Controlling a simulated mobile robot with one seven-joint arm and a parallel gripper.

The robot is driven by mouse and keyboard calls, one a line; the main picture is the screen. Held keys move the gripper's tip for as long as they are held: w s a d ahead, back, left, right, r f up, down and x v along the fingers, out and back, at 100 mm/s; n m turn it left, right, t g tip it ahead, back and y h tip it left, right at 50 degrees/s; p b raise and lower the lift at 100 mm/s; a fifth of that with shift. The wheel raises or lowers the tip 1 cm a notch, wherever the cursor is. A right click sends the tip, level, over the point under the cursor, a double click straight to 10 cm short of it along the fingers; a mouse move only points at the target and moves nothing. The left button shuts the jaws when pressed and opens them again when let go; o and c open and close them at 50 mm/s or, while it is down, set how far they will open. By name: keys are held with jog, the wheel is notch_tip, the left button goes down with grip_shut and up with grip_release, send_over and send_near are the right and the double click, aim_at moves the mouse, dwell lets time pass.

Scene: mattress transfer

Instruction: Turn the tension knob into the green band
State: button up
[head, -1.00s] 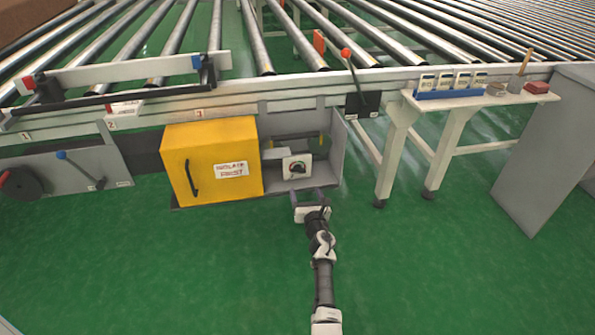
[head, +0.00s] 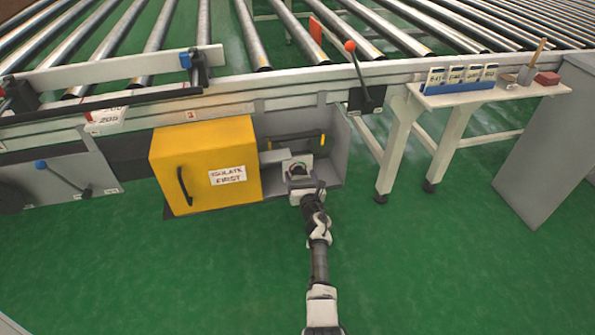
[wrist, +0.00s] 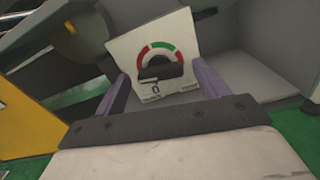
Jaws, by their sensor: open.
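The tension knob (wrist: 162,73) is a dark bar-shaped knob on a white panel (wrist: 125,45) in the wrist view. Above it is an arc with red at both ends and the green band (wrist: 160,46) at the top. I cannot tell exactly where the knob points. My gripper (wrist: 160,76) is open, with one purple finger on each side of the knob; contact is not visible. In the head view, my gripper (head: 301,180) is in front of the panel (head: 297,163) and hides its lower part.
The panel sits in an open grey bay (head: 338,150) under the roller conveyor. A yellow door (head: 205,150) labelled "ISOLATE FIRST" stands open at its left. A red-tipped lever (head: 357,75) and a white table (head: 480,95) are to the right. The green floor in front is clear.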

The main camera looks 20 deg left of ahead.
jog(key=shift+w+a, duration=0.15)
jog(key=shift+w, duration=0.1)
jog(key=c, duration=1)
